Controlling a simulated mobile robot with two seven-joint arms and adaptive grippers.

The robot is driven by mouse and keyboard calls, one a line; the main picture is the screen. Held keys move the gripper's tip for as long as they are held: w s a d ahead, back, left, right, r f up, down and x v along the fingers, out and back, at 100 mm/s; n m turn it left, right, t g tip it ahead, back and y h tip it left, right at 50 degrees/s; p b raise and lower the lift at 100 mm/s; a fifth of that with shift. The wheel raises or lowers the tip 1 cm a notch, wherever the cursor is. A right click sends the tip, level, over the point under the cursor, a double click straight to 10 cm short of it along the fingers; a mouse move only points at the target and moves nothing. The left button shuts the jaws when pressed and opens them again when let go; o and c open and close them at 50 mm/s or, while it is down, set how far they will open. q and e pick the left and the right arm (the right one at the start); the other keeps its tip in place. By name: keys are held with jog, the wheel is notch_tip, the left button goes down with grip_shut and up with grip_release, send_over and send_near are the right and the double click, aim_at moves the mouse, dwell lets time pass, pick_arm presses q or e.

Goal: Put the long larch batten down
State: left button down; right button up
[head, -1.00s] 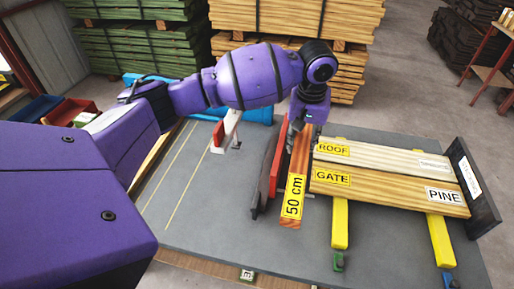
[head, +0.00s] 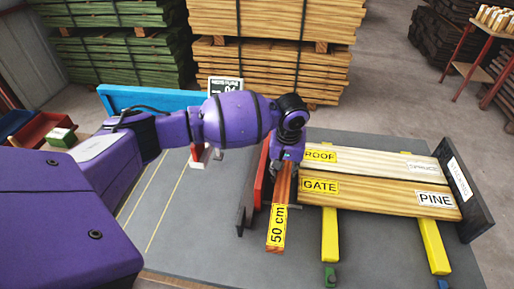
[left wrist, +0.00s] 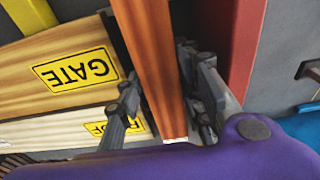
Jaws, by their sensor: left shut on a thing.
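The larch batten (head: 276,244) is a narrow reddish-brown bar with a yellow "50 cm" label at its near end. It lies between a red upright piece (head: 260,188) on its left and the paler boards on its right. My left gripper (head: 287,168) is over its far part, shut on it; in the left wrist view the fingers (left wrist: 165,98) stand on either side of the batten (left wrist: 148,45). I cannot tell whether its underside touches anything. My right gripper is not in view.
A board labelled GATE and PINE (head: 380,194) and a paler ROOF board (head: 375,163) lie on yellow bars (head: 330,235) against a dark end plate (head: 462,185). A dark upright plate (head: 245,205) stands left of the batten.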

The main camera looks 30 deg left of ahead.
aim_at(283, 179)
pick_arm(q)
notch_tip(283, 179, down, 5)
jog(key=shift+w+f, duration=0.1)
dwell(0.3)
jog(key=shift+d+f, duration=0.1)
jog(key=shift+f, duration=0.05)
jog(key=c, duration=1.5)
grip_release()
jog(key=shift+o, duration=0.2)
